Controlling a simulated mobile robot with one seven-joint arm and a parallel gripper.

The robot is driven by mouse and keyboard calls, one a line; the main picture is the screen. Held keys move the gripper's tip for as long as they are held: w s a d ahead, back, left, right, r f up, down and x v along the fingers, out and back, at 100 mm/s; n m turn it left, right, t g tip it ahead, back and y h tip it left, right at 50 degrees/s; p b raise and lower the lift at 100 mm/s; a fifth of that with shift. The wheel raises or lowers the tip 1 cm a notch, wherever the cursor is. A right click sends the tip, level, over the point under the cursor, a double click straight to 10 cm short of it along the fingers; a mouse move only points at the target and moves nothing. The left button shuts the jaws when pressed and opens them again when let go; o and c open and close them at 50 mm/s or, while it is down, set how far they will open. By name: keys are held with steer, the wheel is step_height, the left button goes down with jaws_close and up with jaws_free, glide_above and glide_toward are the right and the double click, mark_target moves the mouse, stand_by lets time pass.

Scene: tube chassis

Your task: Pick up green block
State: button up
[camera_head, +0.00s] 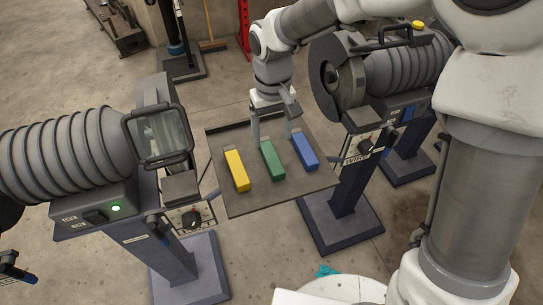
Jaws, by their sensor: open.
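A green block (272,162) lies on a dark tray (235,204) between two machines. A yellow block (237,171) lies to its left and a blue block (305,152) to its right. All are long and roughly parallel. My gripper (273,143) points down over the tray from the far side. Its two fingers are spread, one near the far end of the green block's left side and one toward the blue block. Nothing is held. I cannot tell how high the fingertips are above the tray.
A ribbed grey machine (70,160) with a glass shield stands close on the left. Another grey machine (385,75) stands on the right, close to my arm. The tray's near part is bare. A small teal object (326,271) lies at the bottom.

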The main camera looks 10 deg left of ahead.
mark_target(272, 159)
step_height(272, 159, down, 9)
steer(key=shift+w+r+b, duration=0.1)
steer(key=shift+w+b, duration=0.05)
steer(key=shift+b, duration=0.85)
steer(key=shift+c, duration=0.3)
jaws_close()
